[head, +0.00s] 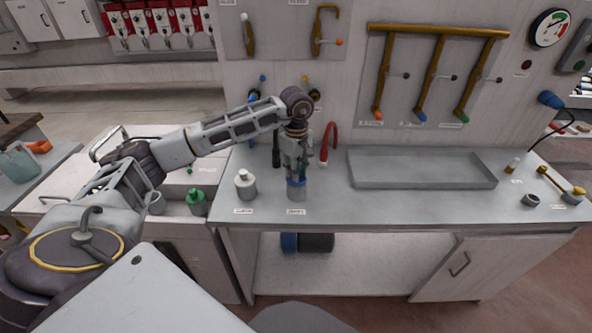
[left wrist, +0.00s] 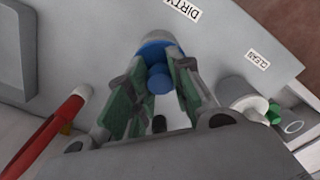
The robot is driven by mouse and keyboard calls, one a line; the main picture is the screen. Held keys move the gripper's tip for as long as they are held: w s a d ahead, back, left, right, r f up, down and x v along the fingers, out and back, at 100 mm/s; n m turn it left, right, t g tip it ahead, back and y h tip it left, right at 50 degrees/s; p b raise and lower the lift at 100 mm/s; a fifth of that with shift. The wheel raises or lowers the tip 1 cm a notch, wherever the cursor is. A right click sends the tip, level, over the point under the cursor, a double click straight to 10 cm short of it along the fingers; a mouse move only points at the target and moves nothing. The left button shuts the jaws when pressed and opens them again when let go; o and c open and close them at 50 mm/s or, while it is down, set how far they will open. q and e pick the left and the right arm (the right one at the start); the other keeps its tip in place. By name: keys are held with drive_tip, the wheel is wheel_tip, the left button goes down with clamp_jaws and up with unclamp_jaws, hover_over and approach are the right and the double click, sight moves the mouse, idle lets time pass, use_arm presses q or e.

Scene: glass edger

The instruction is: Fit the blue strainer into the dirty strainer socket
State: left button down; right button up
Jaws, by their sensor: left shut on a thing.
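The blue strainer (head: 296,182) shows as a blue band at the top of a grey cylindrical socket (head: 297,194) with a label in front of it. In the left wrist view the blue strainer (left wrist: 158,79) has a round knob between my fingers, and the label beside its socket reads DIRTY (left wrist: 183,9). My left gripper (head: 296,174) points straight down over this socket and is shut on the strainer. The strainer looks upright and at the socket's mouth; how deep it sits is hidden. My right gripper is not in view.
A grey-white pot (head: 245,184) stands left of the socket, by the CLEAN label (left wrist: 257,59). A red curved handle (head: 328,144) and a shallow grey tray (head: 420,182) are to the right. A green-topped bottle (head: 196,201) is at the left. Bench front centre is clear.

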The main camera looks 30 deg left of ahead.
use_arm(q)
drive_tip(key=shift+f+b, duration=0.35)
drive_tip(key=shift+f, duration=0.15)
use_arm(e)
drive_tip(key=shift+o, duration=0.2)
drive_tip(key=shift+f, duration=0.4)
use_arm(q)
drive_tip(key=c, duration=1.2)
unclamp_jaws()
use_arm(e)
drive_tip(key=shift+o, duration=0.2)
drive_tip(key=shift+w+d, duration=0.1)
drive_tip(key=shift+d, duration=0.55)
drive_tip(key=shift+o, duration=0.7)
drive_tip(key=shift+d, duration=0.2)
use_arm(q)
drive_tip(key=shift+r, duration=3.65)
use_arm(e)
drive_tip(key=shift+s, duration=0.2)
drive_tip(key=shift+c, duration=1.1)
use_arm(q)
drive_tip(key=shift+r, duration=0.3)
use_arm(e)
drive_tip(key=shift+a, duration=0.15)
